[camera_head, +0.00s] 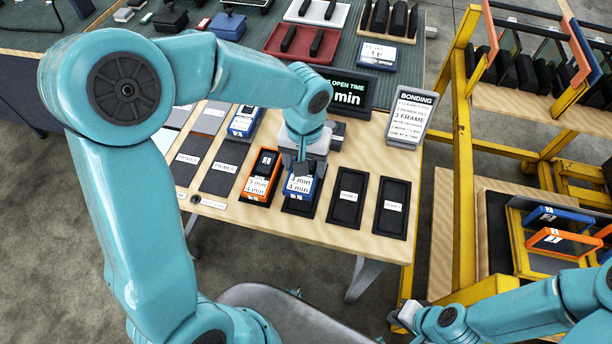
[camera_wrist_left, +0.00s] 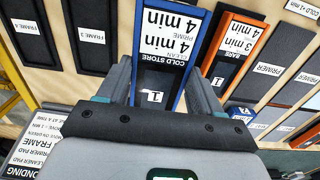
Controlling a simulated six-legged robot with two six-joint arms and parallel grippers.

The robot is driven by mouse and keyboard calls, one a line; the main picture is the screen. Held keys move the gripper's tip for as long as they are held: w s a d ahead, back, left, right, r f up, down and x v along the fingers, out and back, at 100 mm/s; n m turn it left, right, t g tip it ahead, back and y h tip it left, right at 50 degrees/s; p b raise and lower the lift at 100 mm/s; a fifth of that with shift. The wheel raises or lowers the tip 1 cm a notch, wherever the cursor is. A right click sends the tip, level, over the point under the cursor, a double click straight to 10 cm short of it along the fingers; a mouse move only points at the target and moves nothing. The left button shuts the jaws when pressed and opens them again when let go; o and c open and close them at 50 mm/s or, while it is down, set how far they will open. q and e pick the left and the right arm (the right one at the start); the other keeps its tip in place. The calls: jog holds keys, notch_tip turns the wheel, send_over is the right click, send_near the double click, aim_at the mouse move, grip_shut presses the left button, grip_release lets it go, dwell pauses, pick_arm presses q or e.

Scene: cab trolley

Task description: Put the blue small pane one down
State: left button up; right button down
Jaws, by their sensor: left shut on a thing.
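The blue small pane one (camera_head: 300,187) has a blue frame and white labels, and shows "1" and "COLD STORE" in the left wrist view (camera_wrist_left: 165,45). The pane is over a black tray (camera_head: 298,209) on the wooden bench, just right of an orange pane (camera_head: 261,176). I cannot tell whether it touches the tray. My right gripper (camera_head: 407,316) is low at the right, away from the bench; its jaw opening is unclear.
Two empty black trays (camera_head: 346,197) (camera_head: 391,207) lie to the right. Primer trays (camera_head: 219,167) lie to the left, with another blue pane (camera_head: 244,121) behind. A timer display (camera_head: 346,91) and bonding sign (camera_head: 410,117) stand behind. A yellow trolley (camera_head: 463,170) with panes stands at the right.

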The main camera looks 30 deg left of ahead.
aim_at(305, 178)
pick_arm(q)
notch_tip(305, 178, down, 6)
jog(key=shift+r, duration=0.3)
jog(key=shift+f+b, duration=0.25)
jog(key=shift+b, duration=0.15)
jog(key=o, duration=1.2)
jog(key=shift+r, duration=0.1)
notch_tip(305, 178, up, 12)
jog(key=shift+r+p, duration=0.2)
jog(key=shift+p, duration=0.5)
jog(key=shift+s+f, duration=0.1)
